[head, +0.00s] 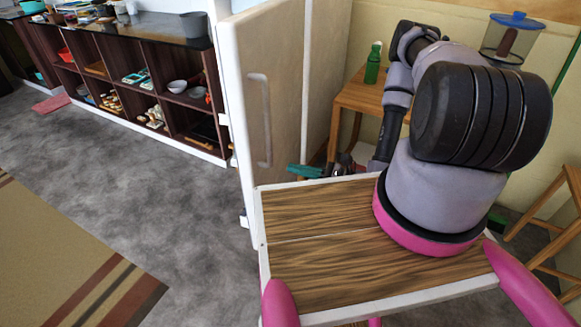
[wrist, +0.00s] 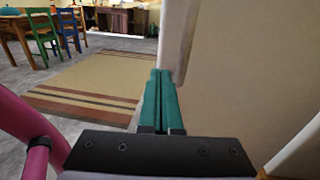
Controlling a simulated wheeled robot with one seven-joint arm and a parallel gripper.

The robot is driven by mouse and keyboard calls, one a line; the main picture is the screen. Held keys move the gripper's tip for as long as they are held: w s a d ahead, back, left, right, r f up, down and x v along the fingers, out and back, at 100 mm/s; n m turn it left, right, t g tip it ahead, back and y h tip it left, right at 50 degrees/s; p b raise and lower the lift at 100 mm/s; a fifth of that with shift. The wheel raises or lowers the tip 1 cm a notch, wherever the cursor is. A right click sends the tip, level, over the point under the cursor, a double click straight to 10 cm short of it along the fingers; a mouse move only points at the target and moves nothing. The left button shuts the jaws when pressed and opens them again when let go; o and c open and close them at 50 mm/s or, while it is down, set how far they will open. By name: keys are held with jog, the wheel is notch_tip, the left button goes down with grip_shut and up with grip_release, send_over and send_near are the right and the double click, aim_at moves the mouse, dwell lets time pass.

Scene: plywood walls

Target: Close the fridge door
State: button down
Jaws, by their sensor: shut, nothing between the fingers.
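The fridge door (head: 280,95) is a tall pale panel left of my arm in the head view, with a vertical bar handle (head: 261,120) on its face. Its white edge faces left, and a white panel (head: 322,70) stands behind it; how far it stands open is unclear. My gripper (head: 304,171) has teal fingers and is low, to the right of the handle. In the wrist view the fingers (wrist: 160,100) are together and empty, beside a large pale surface (wrist: 240,80). I cannot tell whether they touch it.
A dark shelf unit (head: 150,75) with bowls and small items stands at the left. A wooden stool (head: 357,97) with a green bottle (head: 373,63) is behind my arm. Grey floor (head: 150,200) and a striped rug (head: 60,260) lie open at the left.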

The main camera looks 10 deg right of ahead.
aim_at(250, 158)
jog(key=x, duration=1.1)
jog(key=shift+w+a, duration=0.1)
jog(key=shift+a, duration=0.25)
jog(key=shift+a, duration=0.1)
